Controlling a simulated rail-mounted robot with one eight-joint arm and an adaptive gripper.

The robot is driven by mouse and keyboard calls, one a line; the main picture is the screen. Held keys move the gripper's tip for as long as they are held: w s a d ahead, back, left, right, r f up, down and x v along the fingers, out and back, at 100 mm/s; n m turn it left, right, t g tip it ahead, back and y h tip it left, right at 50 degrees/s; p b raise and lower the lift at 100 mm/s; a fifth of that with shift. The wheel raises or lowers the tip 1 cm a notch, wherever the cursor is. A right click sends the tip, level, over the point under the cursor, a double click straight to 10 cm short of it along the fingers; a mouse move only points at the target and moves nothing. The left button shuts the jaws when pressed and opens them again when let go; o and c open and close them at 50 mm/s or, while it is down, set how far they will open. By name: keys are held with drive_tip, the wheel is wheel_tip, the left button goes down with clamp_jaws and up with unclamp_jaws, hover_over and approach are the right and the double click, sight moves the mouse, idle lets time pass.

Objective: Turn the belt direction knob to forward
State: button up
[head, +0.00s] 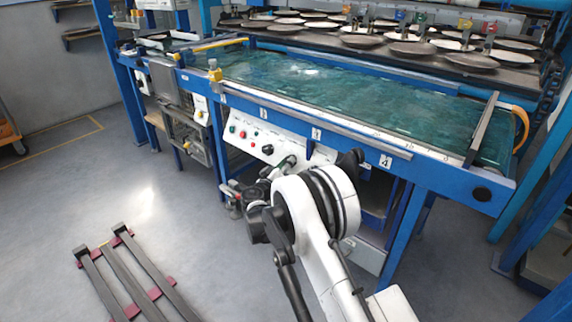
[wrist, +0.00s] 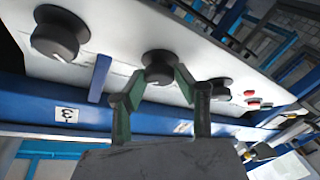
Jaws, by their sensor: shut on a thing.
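A white control panel (head: 262,140) is on the front of the blue machine. In the wrist view the panel carries three black round knobs: a left knob (wrist: 60,35), a middle knob (wrist: 158,62) and a right knob (wrist: 220,88). My gripper (wrist: 158,77) is shut on the middle knob, with one green-tipped finger on each side of it. Labels are not readable, so I cannot tell which setting the knob points to.
Red and green buttons (wrist: 258,101) sit right of the knobs. A blue tab (wrist: 99,78) hangs between the left and middle knobs. Above is a teal belt bed (head: 330,88) with a blue frame. A dark metal stand (head: 128,268) lies on the floor at the left.

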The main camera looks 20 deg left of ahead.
drive_tip(key=shift+d+n, duration=0.1)
drive_tip(key=shift+n, duration=0.3)
drive_tip(key=shift+w+d+r+n+g+y+p, duration=0.15)
drive_tip(key=shift+n+g+y+p, duration=0.5)
drive_tip(key=shift+n, duration=1.5)
drive_tip(key=shift+s+d+r+n+g+y+p, duration=0.15)
drive_tip(key=shift+n+g+y, duration=1)
drive_tip(key=shift+n, duration=0.95)
drive_tip(key=shift+w+r+n+g+y+p, duration=0.1)
drive_tip(key=shift+n+g+y+p, duration=0.55)
drive_tip(key=shift+n, duration=1.5)
drive_tip(key=shift+g+y, duration=0.25)
drive_tip(key=o, duration=1.1)
drive_tip(key=v, duration=1.2)
drive_tip(key=shift+f, duration=0.1)
